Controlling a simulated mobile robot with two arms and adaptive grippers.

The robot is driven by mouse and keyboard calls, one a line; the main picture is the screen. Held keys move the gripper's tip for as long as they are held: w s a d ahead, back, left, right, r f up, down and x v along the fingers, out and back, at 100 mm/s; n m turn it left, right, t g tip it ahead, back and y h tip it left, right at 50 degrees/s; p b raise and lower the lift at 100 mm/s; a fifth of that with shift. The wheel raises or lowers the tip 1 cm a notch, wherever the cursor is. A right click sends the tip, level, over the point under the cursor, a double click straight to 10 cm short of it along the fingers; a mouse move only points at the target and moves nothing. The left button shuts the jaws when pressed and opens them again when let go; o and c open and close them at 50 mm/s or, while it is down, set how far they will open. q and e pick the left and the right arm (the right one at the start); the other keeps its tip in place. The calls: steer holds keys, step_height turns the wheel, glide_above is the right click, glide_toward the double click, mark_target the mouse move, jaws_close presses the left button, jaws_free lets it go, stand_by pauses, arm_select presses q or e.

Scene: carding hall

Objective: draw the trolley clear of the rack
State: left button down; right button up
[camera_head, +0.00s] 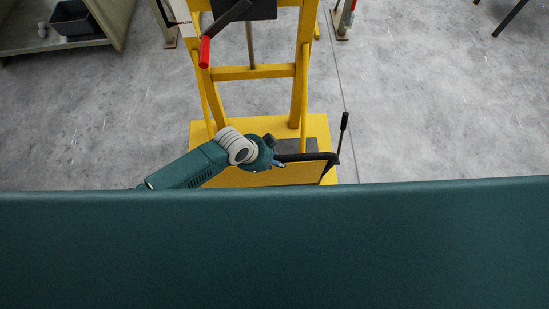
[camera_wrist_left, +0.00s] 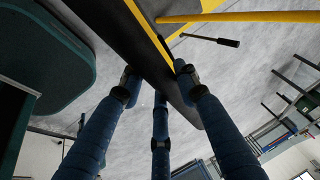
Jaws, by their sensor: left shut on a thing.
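The yellow trolley (camera_head: 320,128) stands in the middle of the head view, with a flat yellow base, a tall frame and a black handle bar (camera_head: 318,157) at its near end. My left gripper (camera_head: 279,163) is at the left part of this bar. In the left wrist view my left gripper (camera_wrist_left: 157,84) has its blue fingers shut on the black bar (camera_wrist_left: 137,50); the exact contact is partly hidden. The large teal surface of my own body hides the trolley's nearest part. My right gripper is out of view. I cannot clearly tell which structure is the rack.
A shelf unit (camera_head: 85,47) with a black bin (camera_head: 72,18) stands at the far left. A red-gripped lever (camera_head: 205,50) and a black lever (camera_head: 343,122) stick out by the trolley. Small upright posts (camera_head: 342,20) stand behind. Grey floor (camera_head: 430,100) is clear at right.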

arm_select(q)
steer(key=shift+s+f, duration=0.15)
steer(key=shift+s, duration=0.8)
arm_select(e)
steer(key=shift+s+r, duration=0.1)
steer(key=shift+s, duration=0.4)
arm_select(q)
steer(key=c, duration=1.2)
jaws_free()
steer(key=shift+w, duration=0.2)
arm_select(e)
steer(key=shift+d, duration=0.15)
arm_select(q)
steer(key=shift+w+r, duration=0.1)
steer(key=shift+r, duration=0.1)
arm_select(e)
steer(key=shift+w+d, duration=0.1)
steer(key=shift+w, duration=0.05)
arm_select(q)
steer(key=v, duration=1.1)
steer(key=shift+a+r, duration=0.15)
steer(key=shift+r, duration=0.2)
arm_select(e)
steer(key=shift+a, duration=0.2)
